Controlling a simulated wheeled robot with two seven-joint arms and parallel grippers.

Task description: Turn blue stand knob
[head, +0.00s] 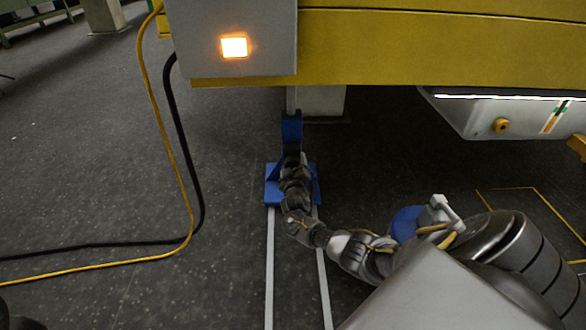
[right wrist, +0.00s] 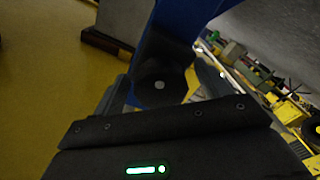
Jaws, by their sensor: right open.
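The blue stand (head: 291,127) rises from a blue base (head: 273,190) on the floor, under the yellow machine. In the right wrist view the blue upright (right wrist: 185,25) carries a dark round knob (right wrist: 160,86) with a light centre. My right gripper (head: 293,160) reaches the stand from the front and hides part of it. In the right wrist view its open fingers lie on either side of the knob. I cannot tell whether they touch it. My left gripper is not in view.
The yellow beam (head: 440,45) and a grey box (head: 235,40) with a lit orange lamp hang above the stand. A yellow cable (head: 165,120) and a black hose (head: 190,160) run down to the floor at left. Pale floor lines lead to the base.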

